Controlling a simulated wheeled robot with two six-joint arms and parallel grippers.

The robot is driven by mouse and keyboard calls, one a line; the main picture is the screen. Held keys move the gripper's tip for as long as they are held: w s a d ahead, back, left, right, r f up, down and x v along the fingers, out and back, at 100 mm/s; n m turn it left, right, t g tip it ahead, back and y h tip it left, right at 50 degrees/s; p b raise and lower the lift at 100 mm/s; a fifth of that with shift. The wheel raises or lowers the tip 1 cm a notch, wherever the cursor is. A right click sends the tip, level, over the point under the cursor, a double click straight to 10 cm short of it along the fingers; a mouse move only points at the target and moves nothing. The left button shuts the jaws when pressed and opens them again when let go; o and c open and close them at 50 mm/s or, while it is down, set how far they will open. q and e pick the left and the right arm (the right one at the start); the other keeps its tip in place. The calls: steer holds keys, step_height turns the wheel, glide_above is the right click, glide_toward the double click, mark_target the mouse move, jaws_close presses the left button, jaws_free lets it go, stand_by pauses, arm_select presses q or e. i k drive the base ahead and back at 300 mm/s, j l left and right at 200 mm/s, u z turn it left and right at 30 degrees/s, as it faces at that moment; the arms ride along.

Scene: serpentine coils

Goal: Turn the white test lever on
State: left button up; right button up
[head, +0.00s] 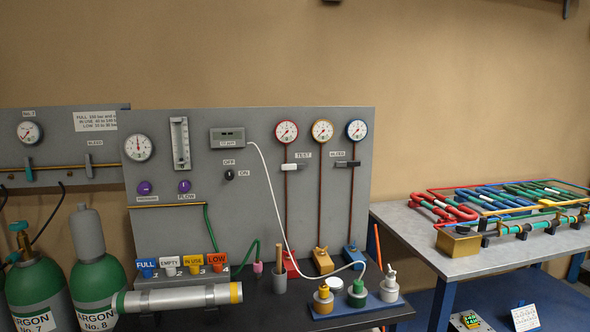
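The white test lever (290,167) is on the grey gauge panel (255,235), just below and left of the "TEST" label (303,155). It lies roughly horizontal across the brown pipe under the red-rimmed gauge (286,132). It is small, and I cannot tell from its look whether it is on or off. Neither of my grippers shows in the head view, and nothing visible touches the lever.
A black lever (347,164) sits right of the white one. A white hose (275,190) loops down the panel to the bench. Coloured blocks and a blue tray (340,308) stand below. Green argon cylinders (97,285) are at left; a pipe-covered table (420,235) is at right.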

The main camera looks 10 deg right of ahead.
mark_target(285, 167)
steer(key=i+l+z, duration=0.3)
steer(key=i+l, duration=0.55)
